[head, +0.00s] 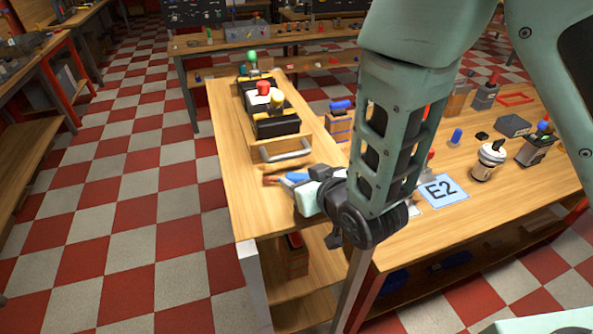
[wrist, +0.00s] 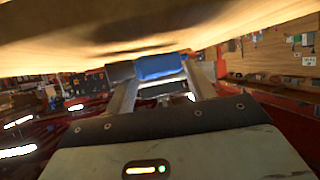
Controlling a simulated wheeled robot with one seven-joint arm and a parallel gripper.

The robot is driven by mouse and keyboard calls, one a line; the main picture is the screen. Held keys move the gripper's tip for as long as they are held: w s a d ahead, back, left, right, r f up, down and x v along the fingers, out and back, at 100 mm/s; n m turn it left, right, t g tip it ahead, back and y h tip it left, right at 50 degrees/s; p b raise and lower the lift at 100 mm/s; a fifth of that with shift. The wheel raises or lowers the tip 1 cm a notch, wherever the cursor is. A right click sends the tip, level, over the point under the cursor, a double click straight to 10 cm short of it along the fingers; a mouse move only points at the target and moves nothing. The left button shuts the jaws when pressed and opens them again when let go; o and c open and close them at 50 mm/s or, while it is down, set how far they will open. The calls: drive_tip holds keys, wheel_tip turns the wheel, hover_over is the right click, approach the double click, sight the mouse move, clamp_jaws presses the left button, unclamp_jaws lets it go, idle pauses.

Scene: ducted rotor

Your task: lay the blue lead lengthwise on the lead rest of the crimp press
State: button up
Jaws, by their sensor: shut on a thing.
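My gripper (head: 300,186) is low over the near end of the wooden bench, shut on the blue lead (head: 295,177). In the wrist view the blue lead (wrist: 160,67) sits crosswise between the fingertips, with a dark part at its left. The wooden surface is close to it; I cannot tell whether they touch. A black machine (head: 270,124) with red, yellow and green knobs stands farther back on the bench, and may be the crimp press. A pale metal bar (head: 285,154) is at its near end; I cannot tell whether this is the lead rest.
The wooden bench (head: 231,166) is bare along its left side. A blue card marked E2 (head: 443,190) lies on the right bench. A white and black canister (head: 488,160) and a dark box (head: 513,126) stand beyond it. My arm hides part of the benches.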

sight(296, 172)
drive_tip(key=w, duration=0.1)
drive_tip(key=w+a+p, duration=0.1)
drive_tip(key=w, duration=0.1)
drive_tip(key=shift+a+r, duration=0.2)
drive_tip(key=shift+f+p, duration=0.45)
drive_tip(key=shift+f, duration=0.05)
drive_tip(key=shift+s+f, duration=0.1)
drive_tip(key=o, duration=1)
